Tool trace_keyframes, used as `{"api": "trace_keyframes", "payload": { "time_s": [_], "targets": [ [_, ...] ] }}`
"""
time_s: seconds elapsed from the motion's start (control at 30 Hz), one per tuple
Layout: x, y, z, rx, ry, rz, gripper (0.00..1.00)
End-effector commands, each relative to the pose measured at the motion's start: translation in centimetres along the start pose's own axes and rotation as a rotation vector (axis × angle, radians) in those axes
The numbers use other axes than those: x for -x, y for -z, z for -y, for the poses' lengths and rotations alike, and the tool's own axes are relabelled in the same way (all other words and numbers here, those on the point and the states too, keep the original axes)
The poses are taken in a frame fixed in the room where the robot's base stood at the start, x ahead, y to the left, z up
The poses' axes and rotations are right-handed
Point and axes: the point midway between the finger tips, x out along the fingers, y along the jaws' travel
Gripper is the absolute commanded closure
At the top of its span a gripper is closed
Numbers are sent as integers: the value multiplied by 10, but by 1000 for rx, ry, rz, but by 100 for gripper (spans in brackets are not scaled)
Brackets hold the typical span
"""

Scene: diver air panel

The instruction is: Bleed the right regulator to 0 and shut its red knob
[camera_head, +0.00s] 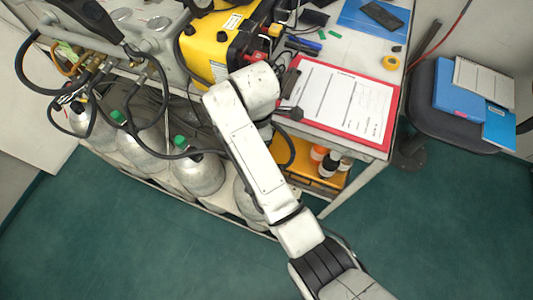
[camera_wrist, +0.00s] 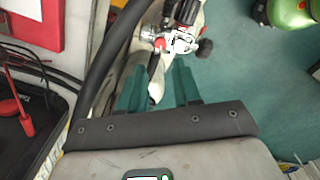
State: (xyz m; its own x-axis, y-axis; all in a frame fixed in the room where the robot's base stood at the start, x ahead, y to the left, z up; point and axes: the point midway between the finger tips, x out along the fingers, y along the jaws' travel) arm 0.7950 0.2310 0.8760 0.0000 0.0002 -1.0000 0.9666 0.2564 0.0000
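In the wrist view, my gripper (camera_wrist: 158,82) shows two teal fingers standing apart with nothing between them. Beyond the fingertips is a silver valve fitting (camera_wrist: 178,42) with a small red part (camera_wrist: 160,43), a black knob (camera_wrist: 205,48) on its right and a black cylindrical part (camera_wrist: 187,12) above. I cannot tell whether the red part is the right regulator's red knob. The fitting appears apart from the fingers. No gauge reading is legible. In the head view, my arm reaches over the cart's front edge; its fingers are hidden, and it partly covers the rightmost cylinder (camera_head: 246,205).
Several grey cylinders, some with green tops (camera_head: 180,142), stand on the lower shelf among black hoses. A yellow machine (camera_head: 215,45) and a red clipboard (camera_head: 345,100) lie on the cart top. A thick black hose (camera_wrist: 112,58) runs just left of the fingers. Green floor is clear in front.

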Motion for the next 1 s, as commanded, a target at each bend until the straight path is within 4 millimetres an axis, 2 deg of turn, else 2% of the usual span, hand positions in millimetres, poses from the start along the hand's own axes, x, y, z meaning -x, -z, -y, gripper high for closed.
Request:
{"api": "trace_keyframes", "payload": {
  "time_s": [0.3,0.5,0.7,0.93,1.0],
  "targets": [
    [-58,-1,2,-2,5,1,67],
    [-84,0,1,-2,2,0,67],
    [-94,0,1,-2,0,0,67],
    [-95,-1,1,-3,0,0,67],
    [-95,-1,1,-3,0,0,72]
  ]
}}
